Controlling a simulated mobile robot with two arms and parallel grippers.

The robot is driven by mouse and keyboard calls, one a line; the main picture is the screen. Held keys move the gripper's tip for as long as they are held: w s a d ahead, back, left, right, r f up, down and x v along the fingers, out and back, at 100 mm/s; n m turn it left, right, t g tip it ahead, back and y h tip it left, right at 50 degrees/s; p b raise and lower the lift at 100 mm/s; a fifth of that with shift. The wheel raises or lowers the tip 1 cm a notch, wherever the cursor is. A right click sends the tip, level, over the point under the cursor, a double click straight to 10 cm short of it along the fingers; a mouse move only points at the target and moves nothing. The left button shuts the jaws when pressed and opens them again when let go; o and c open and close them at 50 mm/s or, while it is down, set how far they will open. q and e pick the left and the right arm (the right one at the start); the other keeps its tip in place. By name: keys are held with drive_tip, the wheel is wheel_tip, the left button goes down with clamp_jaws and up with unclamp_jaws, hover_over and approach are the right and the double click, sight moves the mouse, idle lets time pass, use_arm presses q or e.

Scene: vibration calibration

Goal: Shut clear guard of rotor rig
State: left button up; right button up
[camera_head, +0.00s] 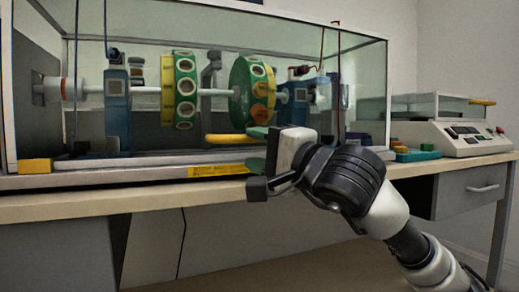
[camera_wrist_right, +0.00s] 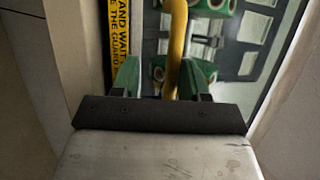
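The rotor rig stands on the bench with a shaft carrying green-and-yellow rotor discs (camera_head: 180,91). The clear guard (camera_head: 350,70) encloses it as a glassy box. I cannot tell whether its front is fully shut. A yellow handle (camera_head: 228,139) sits low at the front, a little above the base rail. My right gripper (camera_head: 257,150) is at the handle's right end, with its green fingers apart. In the right wrist view the yellow handle (camera_wrist_right: 178,45) runs between the open fingers (camera_wrist_right: 160,80), nearer the right one; I see no clear grip. My left gripper is out of view.
A yellow warning label (camera_head: 218,171) is on the rig's front rail. To the right are small coloured blocks (camera_head: 418,155) and a white instrument (camera_head: 445,138) with a clear cover. The bench's front edge (camera_head: 120,205) runs below the rig.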

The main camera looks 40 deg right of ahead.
drive_tip(key=shift+f, duration=0.1)
drive_tip(key=b+v, duration=0.3)
drive_tip(key=v, duration=0.7)
drive_tip(key=shift+s, duration=0.35)
drive_tip(key=shift+d, duration=0.1)
